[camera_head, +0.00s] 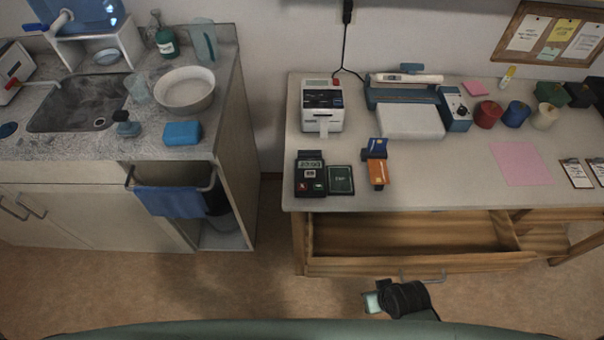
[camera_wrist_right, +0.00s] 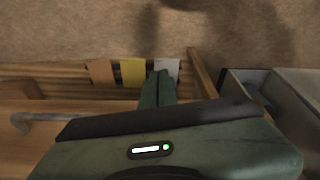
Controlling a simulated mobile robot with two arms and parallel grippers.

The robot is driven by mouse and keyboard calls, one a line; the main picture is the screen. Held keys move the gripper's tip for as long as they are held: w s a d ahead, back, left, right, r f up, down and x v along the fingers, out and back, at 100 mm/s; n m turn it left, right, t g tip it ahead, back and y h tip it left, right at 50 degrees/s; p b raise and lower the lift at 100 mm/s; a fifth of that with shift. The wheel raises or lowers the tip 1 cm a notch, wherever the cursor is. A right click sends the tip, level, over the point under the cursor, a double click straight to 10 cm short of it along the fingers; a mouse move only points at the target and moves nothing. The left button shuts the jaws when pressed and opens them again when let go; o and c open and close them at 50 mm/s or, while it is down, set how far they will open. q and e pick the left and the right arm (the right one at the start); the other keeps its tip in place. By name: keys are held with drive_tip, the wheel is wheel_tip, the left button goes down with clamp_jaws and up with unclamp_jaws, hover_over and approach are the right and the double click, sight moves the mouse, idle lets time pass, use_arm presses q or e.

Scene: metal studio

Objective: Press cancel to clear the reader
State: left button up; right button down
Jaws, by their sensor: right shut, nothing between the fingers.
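The card reader (camera_head: 310,176) is a small dark box at the front left of the pale desk. It has a grey display at its top, a red key (camera_head: 304,187) at lower left and a green key (camera_head: 319,187) at lower right; the key markings are too small to read. My right gripper (camera_head: 371,302) is low in front of the desk, below and right of the reader and well apart from it. In the right wrist view its fingers (camera_wrist_right: 161,76) are shut together with nothing between them. My left gripper is not in view.
An open wooden drawer (camera_head: 400,234) juts out under the desk, near my right gripper. Beside the reader lie a dark green pad (camera_head: 341,180) and a holder with an orange card (camera_head: 377,173). A white printer (camera_head: 322,108) stands behind. A sink counter (camera_head: 60,145) is at left.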

wheel_tip(320, 180, up, 13)
drive_tip(key=w+a+p, duration=0.2)
drive_tip(key=w+a+r+n+t+y+p, duration=0.1)
drive_tip(key=w+a+r+n+y, duration=0.1)
drive_tip(key=w+a+r+y, duration=0.5)
drive_tip(key=w+a+r+n+y+p, duration=0.15)
drive_tip(key=w+a+r, duration=0.35)
drive_tip(key=w+a, duration=0.6)
wheel_tip(320, 180, up, 3)
drive_tip(key=m, duration=0.2)
hover_over(305, 187)
drive_tip(key=shift+d+r+h, duration=0.1)
drive_tip(key=shift+h, duration=0.15)
drive_tip(key=shift+n, duration=0.25)
wheel_tip(305, 187, down, 8)
drive_tip(key=b, duration=0.7)
drive_tip(key=shift+f, duration=0.45)
drive_tip(key=shift+f, duration=0.15)
drive_tip(key=shift+f+b, duration=0.2)
drive_tip(key=shift+b, duration=0.1)
